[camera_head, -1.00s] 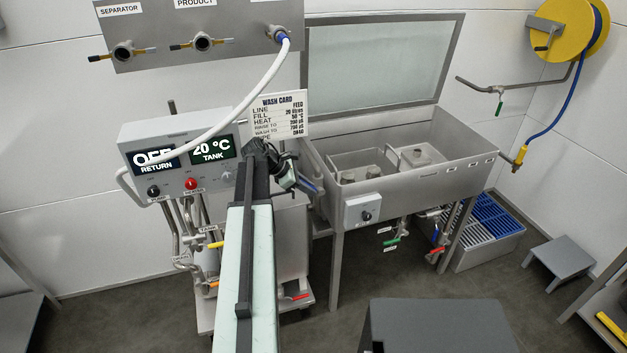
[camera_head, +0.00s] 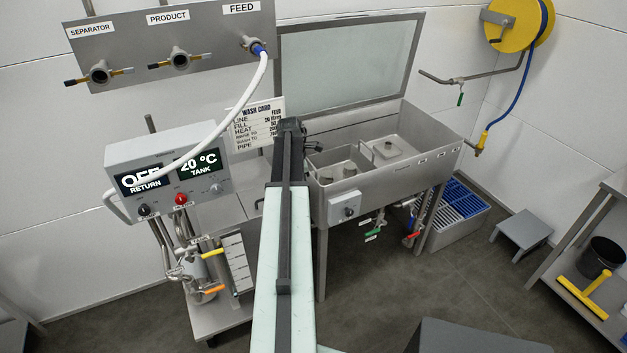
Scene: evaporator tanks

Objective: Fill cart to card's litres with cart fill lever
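The wash cart (camera_head: 205,318) stands left of my arm, with a grey control box (camera_head: 120,160) reading OFF RETURN and 20 °C TANK. Low on the cart are a yellow lever (camera_head: 211,253) and an orange lever (camera_head: 213,290); their small tags are unreadable, so I cannot tell which is the fill lever. A white marked scale (camera_head: 237,262) is beside them; its level is unreadable. The wash card (camera_head: 257,123) is behind the cart, partly covered by my arm; its fill line seems to say 20 litres. My gripper (camera_head: 313,143) is mostly hidden behind my arm, above the cart's right side.
A white hose (camera_head: 236,108) runs from the FEED port (camera_head: 255,46) down to the cart. The steel evaporator tank (camera_head: 380,185) stands close on the right, with small valves beneath.

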